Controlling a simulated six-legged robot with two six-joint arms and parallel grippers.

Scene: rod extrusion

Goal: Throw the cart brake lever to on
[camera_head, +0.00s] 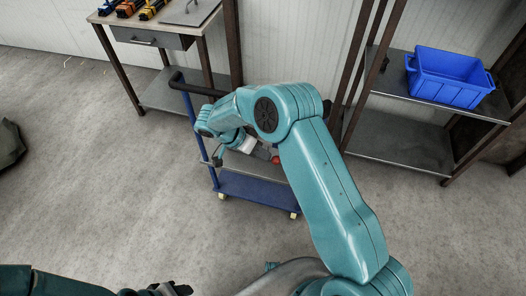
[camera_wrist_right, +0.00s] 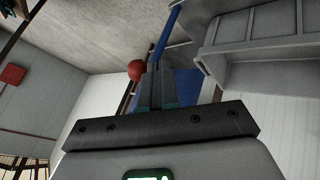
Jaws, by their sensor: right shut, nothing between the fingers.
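The cart (camera_head: 255,187) has a blue deck, blue posts and a black push handle (camera_head: 190,86). A red ball (camera_head: 275,160), which looks like the brake lever's knob, shows at the cart's right side. In the wrist view a red ball (camera_wrist_right: 136,70) sits just left of my right gripper's fingertips (camera_wrist_right: 157,68). The fingers are together and empty; whether they touch the ball I cannot tell. The lever's shaft and its position are not clear. My right arm covers part of the cart in the head view. My left gripper (camera_head: 170,289) is at the bottom edge, its jaws unclear.
A workbench (camera_head: 150,38) with tools stands behind the cart at the upper left. A shelf rack (camera_head: 400,140) with a blue crate (camera_head: 448,78) stands at the upper right. A dark green object (camera_head: 9,143) lies at the left edge. The floor left of the cart is clear.

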